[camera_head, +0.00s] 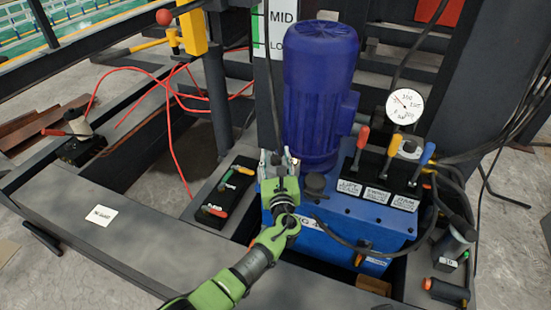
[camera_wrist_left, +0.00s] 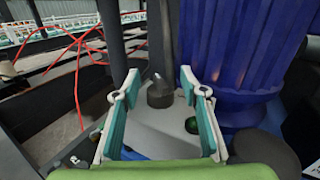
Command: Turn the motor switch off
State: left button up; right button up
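My left gripper (camera_head: 279,157) is at the left side of the blue motor (camera_head: 318,90), above the blue power unit (camera_head: 330,220). In the left wrist view the gripper (camera_wrist_left: 159,82) is open, its two teal-padded fingers spread apart. A dark grey knob with a pointed top (camera_wrist_left: 160,92), probably the motor switch, stands on a light grey surface between and beyond the fingers. I see no finger touching it. A small green round part (camera_wrist_left: 192,125) sits near the right finger. In the head view the gripper hides the knob. My right gripper is not in view.
Red, orange and blue levers (camera_head: 385,160) stand on a labelled block at the right, below a round gauge (camera_head: 404,106). A black panel with green and red handles (camera_head: 227,190) lies left of the gripper. Red cables (camera_head: 170,100) and dark beams fill the left.

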pick_arm(q)
jog(key=shift+s+f, duration=0.15)
jog(key=shift+f, duration=0.05)
jog(key=shift+s, duration=0.15)
jog(key=s, duration=1.1)
jog(key=shift+s+d, duration=0.25)
jog(key=shift+d, duration=0.2)
